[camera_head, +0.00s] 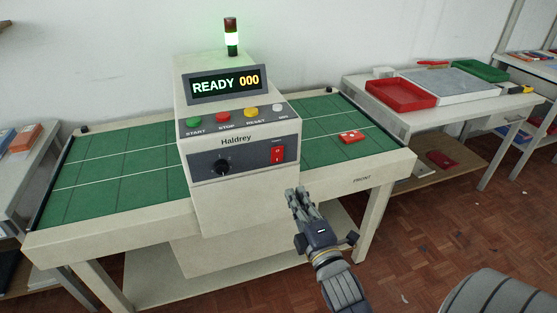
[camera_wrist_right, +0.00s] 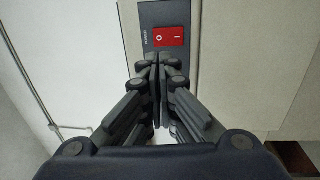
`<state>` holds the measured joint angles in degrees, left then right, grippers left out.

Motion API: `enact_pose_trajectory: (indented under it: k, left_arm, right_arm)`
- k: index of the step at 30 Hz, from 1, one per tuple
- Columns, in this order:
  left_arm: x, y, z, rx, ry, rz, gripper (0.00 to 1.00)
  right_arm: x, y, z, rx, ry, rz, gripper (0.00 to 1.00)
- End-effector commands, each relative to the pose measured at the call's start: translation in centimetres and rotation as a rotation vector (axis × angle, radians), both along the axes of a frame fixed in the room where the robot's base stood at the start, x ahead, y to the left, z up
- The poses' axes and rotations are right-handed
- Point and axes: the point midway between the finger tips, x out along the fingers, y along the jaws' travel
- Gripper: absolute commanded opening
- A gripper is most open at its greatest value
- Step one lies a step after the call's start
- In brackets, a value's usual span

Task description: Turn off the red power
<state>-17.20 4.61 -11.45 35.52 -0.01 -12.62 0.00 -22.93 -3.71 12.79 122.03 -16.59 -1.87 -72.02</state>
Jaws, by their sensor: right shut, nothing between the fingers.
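The red power switch (camera_head: 277,154) is a rocker on the lower right of the machine's grey front panel. In the right wrist view the same switch (camera_wrist_right: 168,37) shows "O" and "I" marks and lies just beyond my fingertips. My right gripper (camera_head: 296,192) is shut and empty, in front of the machine, below and slightly right of the switch. In the wrist view its closed fingertips (camera_wrist_right: 160,60) sit just under the switch's lower edge in the picture; I cannot tell whether they touch anything. The display (camera_head: 225,84) reads "READY 000" and the tower light (camera_head: 231,38) glows green. My left gripper is not in view.
A small red block (camera_head: 351,136) lies on the green table top (camera_head: 110,165). A side table with a red tray (camera_head: 400,94) stands at right.

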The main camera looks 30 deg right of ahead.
Motion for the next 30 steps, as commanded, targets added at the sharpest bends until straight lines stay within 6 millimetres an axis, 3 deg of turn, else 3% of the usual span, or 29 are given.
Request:
enact_pose_trajectory:
  k: [5, 10, 24, 30]
  left_arm:
    - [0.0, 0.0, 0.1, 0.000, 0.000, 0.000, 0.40]
    - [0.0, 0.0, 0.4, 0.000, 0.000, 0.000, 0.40]
    - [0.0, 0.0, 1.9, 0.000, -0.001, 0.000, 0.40]
    - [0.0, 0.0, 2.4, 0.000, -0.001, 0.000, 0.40]
  right_arm:
    - [0.2, 0.0, 0.0, 0.002, 0.001, 0.000, 0.00]
    - [1.6, -0.3, 0.3, 0.002, -0.001, 0.001, 0.00]
    - [9.7, -2.3, 1.4, 0.004, -0.002, 0.000, 0.00]
    - [12.4, -2.9, 1.7, 0.003, 0.000, 0.001, 0.00]
